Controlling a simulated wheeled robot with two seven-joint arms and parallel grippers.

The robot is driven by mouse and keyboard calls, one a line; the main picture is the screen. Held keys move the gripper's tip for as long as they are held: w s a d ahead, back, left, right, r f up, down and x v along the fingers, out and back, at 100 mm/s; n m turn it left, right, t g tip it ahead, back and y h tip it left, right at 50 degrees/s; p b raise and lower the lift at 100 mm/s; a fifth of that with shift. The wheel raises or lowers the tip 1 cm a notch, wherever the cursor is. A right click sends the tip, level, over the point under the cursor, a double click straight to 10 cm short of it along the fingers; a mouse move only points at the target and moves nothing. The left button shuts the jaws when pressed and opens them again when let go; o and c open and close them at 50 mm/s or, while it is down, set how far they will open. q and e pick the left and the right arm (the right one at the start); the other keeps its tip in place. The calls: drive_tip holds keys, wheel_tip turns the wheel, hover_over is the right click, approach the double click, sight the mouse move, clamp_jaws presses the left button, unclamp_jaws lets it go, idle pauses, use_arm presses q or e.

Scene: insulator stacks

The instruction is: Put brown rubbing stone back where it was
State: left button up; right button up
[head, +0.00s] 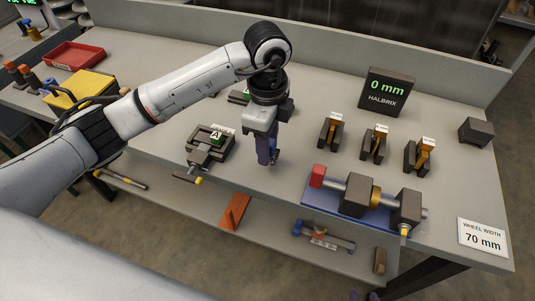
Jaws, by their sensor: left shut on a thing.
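My left gripper (269,160) points down over the middle of the bench, just right of the small vise marked A (212,144). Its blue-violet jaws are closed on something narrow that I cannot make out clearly. I cannot tell whether this is the brown rubbing stone. A small brown block (380,260) stands at the right end of the lower shelf, and I cannot tell what it is.
A blue fixture with a shaft (330,222) lies at the bench front. Several dark holders with orange pieces (374,143) stand behind it, near a display reading 0 mm (387,92). A dark block (476,132) is at right. A red tray (73,55) and yellow box (82,89) are at left.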

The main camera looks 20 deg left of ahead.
use_arm(q)
drive_tip(key=shift+f, duration=1.75)
drive_tip(key=shift+f, duration=0.15)
drive_tip(key=o, duration=1.1)
wheel_tip(320, 180, up, 12)
drive_tip(key=shift+r, duration=0.2)
